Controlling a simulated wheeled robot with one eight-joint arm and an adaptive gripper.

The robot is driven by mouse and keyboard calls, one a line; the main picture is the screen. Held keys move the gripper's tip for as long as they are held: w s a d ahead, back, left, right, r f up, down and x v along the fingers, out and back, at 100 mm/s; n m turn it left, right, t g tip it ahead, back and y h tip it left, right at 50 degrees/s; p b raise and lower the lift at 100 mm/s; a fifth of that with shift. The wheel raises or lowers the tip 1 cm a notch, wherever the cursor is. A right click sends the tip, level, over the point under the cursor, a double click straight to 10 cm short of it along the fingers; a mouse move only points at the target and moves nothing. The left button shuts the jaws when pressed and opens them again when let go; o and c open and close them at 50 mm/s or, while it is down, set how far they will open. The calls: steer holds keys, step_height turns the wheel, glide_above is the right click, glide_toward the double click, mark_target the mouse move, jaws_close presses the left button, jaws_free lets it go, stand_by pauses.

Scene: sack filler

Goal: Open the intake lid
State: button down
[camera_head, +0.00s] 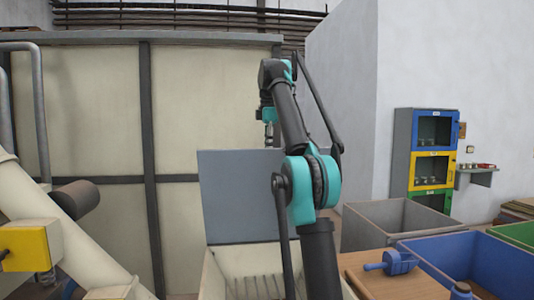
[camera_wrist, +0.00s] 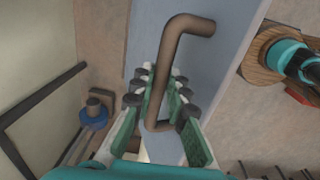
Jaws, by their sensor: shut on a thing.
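The intake lid (camera_head: 233,197) is a flat blue-grey panel standing upright above the cream intake box (camera_head: 232,260). Slats show inside the open box. In the wrist view the lid (camera_wrist: 222,62) fills the middle, with a bent brown bar handle (camera_wrist: 172,52) on it. My gripper (camera_wrist: 160,78) is shut on this handle, with a finger on each side of it. In the head view my arm crosses the lid's right side, and the handle cannot be made out there.
A grey bin (camera_head: 372,228), a blue bin (camera_head: 470,262) and a wooden bench (camera_head: 400,285) stand at the right. A large cream panelled wall (camera_head: 95,110) rises behind the lid. A cream pipe (camera_head: 65,240) and a yellow box (camera_head: 30,246) are at the left.

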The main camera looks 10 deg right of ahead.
steer(key=shift+w, duration=0.2)
steer(key=c, duration=1.5)
jaws_free()
steer(key=shift+f, duration=0.1)
steer(key=shift+s, duration=0.1)
